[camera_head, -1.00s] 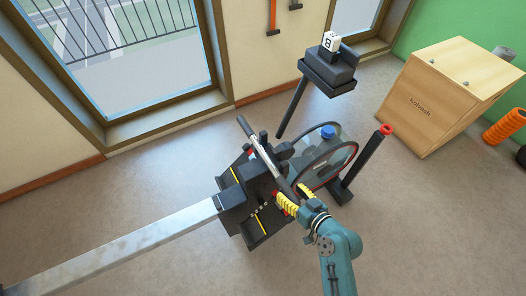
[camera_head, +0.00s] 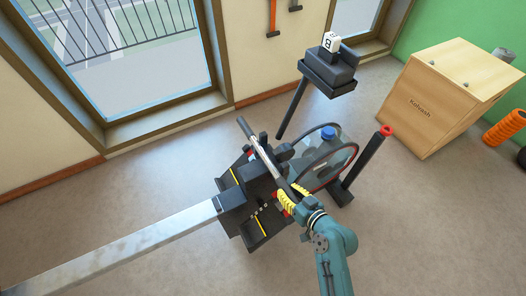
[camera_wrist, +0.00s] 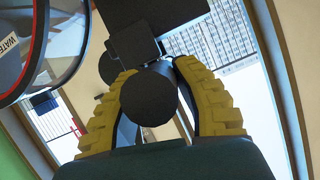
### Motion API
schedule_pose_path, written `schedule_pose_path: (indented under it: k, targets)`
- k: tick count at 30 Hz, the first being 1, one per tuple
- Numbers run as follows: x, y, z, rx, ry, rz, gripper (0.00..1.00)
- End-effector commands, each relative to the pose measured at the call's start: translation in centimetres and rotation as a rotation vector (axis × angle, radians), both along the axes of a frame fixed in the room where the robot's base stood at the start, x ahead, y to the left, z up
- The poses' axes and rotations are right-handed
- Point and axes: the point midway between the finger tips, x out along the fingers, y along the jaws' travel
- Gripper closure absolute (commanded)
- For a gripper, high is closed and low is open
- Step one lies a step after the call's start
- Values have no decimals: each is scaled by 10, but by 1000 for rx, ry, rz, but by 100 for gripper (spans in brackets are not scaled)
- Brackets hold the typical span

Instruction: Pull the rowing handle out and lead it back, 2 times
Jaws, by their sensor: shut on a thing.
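The rowing handle (camera_head: 262,149) is a dark bar with a bright metal middle, lying slanted across the front of the rowing machine, close to its flywheel (camera_head: 327,160). My gripper (camera_head: 291,196), with yellow ribbed fingers, is shut on the handle's near end. In the wrist view the round dark handle end (camera_wrist: 149,94) sits between the two yellow fingers. The black footrests (camera_head: 250,205) lie just left of and below the handle. The strap or chain of the handle cannot be made out.
The metal rail (camera_head: 120,250) runs to the lower left. A black monitor on an arm (camera_head: 328,75) stands behind, with a white numbered cube (camera_head: 331,41) on it. A wooden box (camera_head: 448,95) stands at the right. A dark post with a red top (camera_head: 366,160) is beside the flywheel.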

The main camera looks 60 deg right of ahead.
Motion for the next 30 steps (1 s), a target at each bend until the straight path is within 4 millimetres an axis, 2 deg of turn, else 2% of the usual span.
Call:
schedule_pose_path:
  k: [5, 20, 30]
  targets:
    - [5, 9, 1, 5, 4, 5, 100]
    - [40, 68, 4, 7, 7, 10, 100]
    - [54, 90, 3, 9, 9, 5, 100]
